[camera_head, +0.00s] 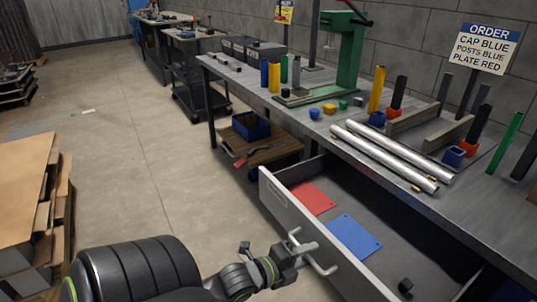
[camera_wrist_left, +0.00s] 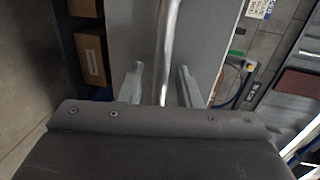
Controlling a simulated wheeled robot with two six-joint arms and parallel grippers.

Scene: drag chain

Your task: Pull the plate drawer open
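The drawer (camera_head: 277,198) under the long workbench stands pulled out, its grey front facing my left arm. A red plate (camera_head: 314,198) and a blue plate (camera_head: 354,236) lie flat inside it. The drawer's silver bar handle (camera_head: 325,268) sticks out from the front at my left gripper (camera_head: 303,252). In the left wrist view, the handle bar (camera_wrist_left: 170,40) runs between the two fingers of the left gripper (camera_wrist_left: 162,88). A gap shows on each side of the bar, so the fingers are open around it. My right gripper is not in view.
Two silver rails (camera_head: 385,155), coloured posts and caps, and a green press (camera_head: 350,55) stand on the workbench (camera_head: 240,80). A small black block (camera_head: 405,286) lies in the drawer. Cardboard (camera_head: 25,190) is stacked at left. The floor between is clear.

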